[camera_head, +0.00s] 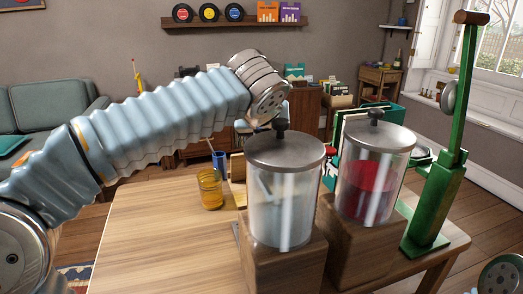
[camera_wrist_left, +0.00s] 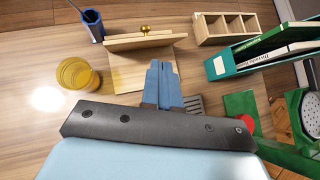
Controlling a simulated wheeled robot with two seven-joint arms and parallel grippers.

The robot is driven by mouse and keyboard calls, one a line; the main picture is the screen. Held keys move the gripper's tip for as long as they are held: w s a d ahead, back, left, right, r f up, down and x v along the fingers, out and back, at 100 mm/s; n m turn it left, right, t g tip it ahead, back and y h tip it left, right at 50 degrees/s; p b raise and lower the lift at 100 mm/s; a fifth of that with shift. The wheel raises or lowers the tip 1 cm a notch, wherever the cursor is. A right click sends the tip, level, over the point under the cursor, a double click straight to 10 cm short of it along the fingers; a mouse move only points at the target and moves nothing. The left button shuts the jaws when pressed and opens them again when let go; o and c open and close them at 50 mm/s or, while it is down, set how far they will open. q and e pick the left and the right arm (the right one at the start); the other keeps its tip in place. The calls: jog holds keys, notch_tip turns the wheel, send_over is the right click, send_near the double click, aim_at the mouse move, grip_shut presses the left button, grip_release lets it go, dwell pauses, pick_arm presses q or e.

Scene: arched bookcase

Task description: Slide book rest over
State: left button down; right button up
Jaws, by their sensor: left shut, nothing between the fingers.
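What looks like the book rest (camera_wrist_left: 141,43) is a light wooden upright board with a gold knob and a flat wooden base, in the wrist view. It also shows partly in the head view (camera_head: 238,168), left of the front glass jar. My left gripper (camera_wrist_left: 163,68) is shut and empty, its blue fingers over the base, close in front of the upright board. I cannot tell whether they touch. In the head view my left gripper is hidden behind the jars. My right gripper is not in view.
An amber glass (camera_head: 210,188) and blue cup (camera_wrist_left: 92,24) stand left of the rest. A wooden divided box (camera_wrist_left: 224,27) and green rack with books (camera_wrist_left: 262,48) are to its right. Two lidded jars (camera_head: 284,200) (camera_head: 372,178) stand in front; a green press (camera_head: 437,200) stands right.

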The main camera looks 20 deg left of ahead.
pick_arm(q)
jog(key=x, duration=1)
jog(key=shift+s+a+f+m+g+b, duration=0.2)
jog(key=shift+s+f+m+g+b, duration=0.15)
jog(key=shift+f, duration=0.2)
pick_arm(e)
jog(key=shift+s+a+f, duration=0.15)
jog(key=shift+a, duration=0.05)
pick_arm(q)
jog(key=shift+w, duration=0.1)
